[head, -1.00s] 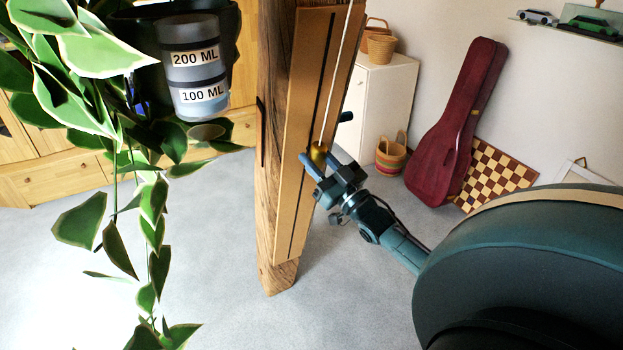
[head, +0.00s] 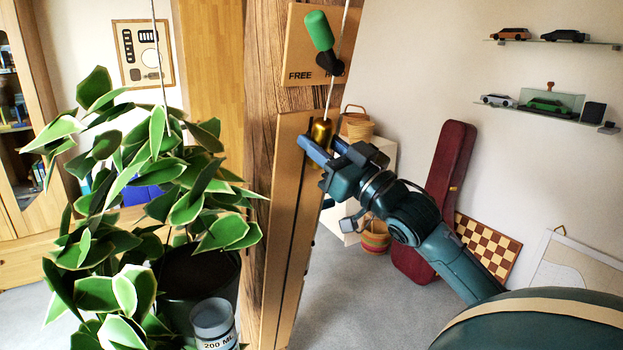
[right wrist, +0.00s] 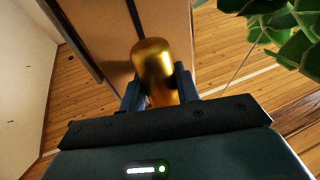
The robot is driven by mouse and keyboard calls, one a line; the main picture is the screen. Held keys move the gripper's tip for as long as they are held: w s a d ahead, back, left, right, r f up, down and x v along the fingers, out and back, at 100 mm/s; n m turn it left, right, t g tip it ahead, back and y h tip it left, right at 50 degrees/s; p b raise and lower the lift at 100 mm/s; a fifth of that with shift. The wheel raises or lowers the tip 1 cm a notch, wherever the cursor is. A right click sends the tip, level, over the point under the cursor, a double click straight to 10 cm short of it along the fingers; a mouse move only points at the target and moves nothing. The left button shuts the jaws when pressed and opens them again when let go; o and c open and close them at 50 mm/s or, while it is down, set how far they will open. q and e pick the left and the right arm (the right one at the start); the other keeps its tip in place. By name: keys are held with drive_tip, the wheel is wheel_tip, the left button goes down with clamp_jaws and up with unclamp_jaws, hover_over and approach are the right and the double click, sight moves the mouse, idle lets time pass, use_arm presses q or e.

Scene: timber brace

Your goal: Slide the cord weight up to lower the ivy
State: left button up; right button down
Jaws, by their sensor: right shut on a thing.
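The brass cord weight (head: 320,132) hangs on a pale cord (head: 332,90) near the top of a slotted wooden board (head: 289,190) on the timber post. My right gripper (head: 322,148) is shut on the weight, with its fingers on either side. The right wrist view shows the gold weight (right wrist: 154,70) between both fingers, beside the slot. The ivy (head: 160,190), in a dark pot (head: 195,285), hangs at lower left from a thin cord (head: 160,60). My left gripper is not in view.
A green-handled lever (head: 319,32) sits on a plate marked FREE (head: 298,60) just above the weight. A measuring cup marked 200 ML (head: 212,318) is beside the pot. A guitar case (head: 446,180) and chessboard (head: 486,245) stand behind my arm.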

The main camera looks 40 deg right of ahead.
drive_tip(key=shift+d+r, duration=0.1)
drive_tip(key=shift+r, duration=0.4)
drive_tip(key=c, duration=1.3)
unclamp_jaws()
drive_tip(key=shift+w+d, duration=0.1)
drive_tip(key=shift+s+f, duration=0.4)
drive_tip(key=shift+f, duration=0.05)
drive_tip(key=b+v, duration=0.3)
drive_tip(key=v, duration=0.9)
drive_tip(key=shift+s+r, duration=0.2)
drive_tip(key=shift+s, duration=0.05)
